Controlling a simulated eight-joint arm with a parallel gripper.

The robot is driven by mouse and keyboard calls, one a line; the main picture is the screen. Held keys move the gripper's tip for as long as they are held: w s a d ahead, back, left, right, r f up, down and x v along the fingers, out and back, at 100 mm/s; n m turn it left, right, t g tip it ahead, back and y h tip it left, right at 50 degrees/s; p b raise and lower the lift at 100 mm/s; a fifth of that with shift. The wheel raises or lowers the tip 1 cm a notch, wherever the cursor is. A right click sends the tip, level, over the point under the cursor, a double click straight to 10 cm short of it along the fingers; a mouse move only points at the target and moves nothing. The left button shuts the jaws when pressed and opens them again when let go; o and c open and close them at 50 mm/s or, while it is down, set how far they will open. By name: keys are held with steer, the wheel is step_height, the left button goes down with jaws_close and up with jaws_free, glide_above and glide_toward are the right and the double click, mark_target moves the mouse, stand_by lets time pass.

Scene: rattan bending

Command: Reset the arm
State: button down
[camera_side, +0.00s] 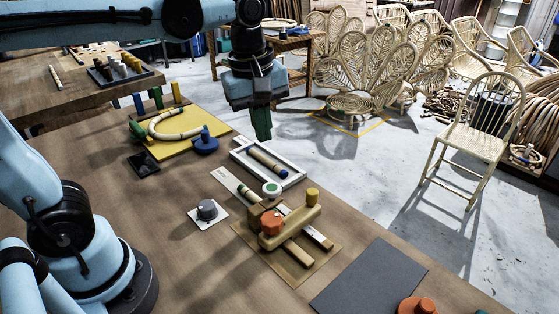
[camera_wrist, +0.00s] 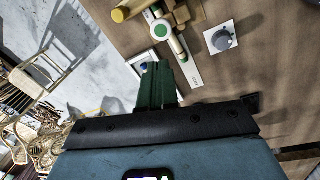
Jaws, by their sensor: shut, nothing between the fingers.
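The white tray (camera_side: 301,177) holds a short rattan piece with a dark blue end (camera_side: 264,160). A curved rattan piece (camera_side: 153,118) lies on the yellow board (camera_side: 214,124) among pegs and a blue knob. The wooden clamp fixture (camera_side: 295,228) carries an orange knob (camera_side: 272,222) and a yellow one. In the wrist view, my fingers hide part of the tray.
A grey dial (camera_side: 207,209) on a white plate and a small black block (camera_side: 144,163) stand on the table (camera_side: 110,205). A dark grey mat (camera_side: 370,280) lies at the front right, with an orange object (camera_side: 418,306) nearby. Rattan chairs (camera_side: 478,130) stand on the floor beyond.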

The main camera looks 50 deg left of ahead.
steer(key=s+a+f+m+t, duration=0.3)
steer(key=s+f+m+t, duration=0.1)
steer(key=m, duration=1)
step_height(320, 180, down, 2)
steer(key=shift+f+t, duration=0.2)
steer(key=shift+t, duration=0.7)
steer(key=c, duration=1.8)
jaws_free()
